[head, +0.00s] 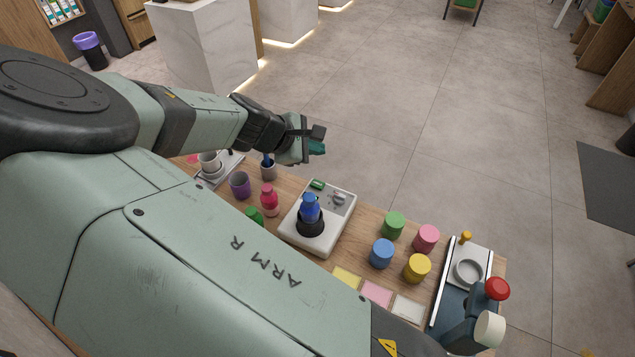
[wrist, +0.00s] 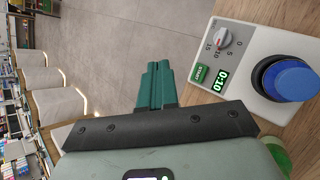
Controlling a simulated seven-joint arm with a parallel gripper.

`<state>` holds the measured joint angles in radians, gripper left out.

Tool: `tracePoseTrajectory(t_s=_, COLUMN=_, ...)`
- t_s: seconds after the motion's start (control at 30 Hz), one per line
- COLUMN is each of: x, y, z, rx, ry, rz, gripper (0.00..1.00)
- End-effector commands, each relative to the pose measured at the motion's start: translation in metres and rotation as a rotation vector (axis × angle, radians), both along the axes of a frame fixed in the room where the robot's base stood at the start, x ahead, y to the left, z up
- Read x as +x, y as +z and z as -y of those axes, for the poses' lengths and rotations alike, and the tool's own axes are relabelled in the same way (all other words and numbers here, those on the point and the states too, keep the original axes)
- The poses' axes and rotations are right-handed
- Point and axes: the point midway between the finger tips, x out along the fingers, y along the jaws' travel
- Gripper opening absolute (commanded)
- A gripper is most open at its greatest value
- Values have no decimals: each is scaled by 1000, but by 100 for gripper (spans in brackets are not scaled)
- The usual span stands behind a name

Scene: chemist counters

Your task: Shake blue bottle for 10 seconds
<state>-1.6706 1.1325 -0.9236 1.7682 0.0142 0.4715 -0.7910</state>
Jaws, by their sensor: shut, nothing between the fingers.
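The blue bottle (head: 310,205) stands upright in the black cup (head: 311,225) of a white shaker machine (head: 338,217) on the wooden counter. In the wrist view the bottle's blue top (wrist: 292,80) shows at the right edge. The machine has a dial (wrist: 222,37), a green START button (wrist: 199,74) and a lit green display (wrist: 220,81) that appears to read 0:10. My gripper (head: 317,147) is beyond the machine's far edge, above the floor side of the counter. Its green fingers (wrist: 157,84) are shut together and empty, left of the machine in the wrist view, touching nothing.
A metal-edged station (head: 443,284) stands at far right.

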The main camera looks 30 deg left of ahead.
Motion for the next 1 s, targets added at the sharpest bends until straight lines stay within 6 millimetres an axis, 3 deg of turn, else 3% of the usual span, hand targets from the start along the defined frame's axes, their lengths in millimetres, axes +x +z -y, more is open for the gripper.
tracePoseTrajectory(t_s=0.6, x=0, y=-75, z=0, rx=-1, ry=-1, rz=0, gripper=0)
tracePoseTrajectory(t_s=1.0, x=0, y=-86, z=0, rx=0, ry=-1, rz=-1, gripper=0)
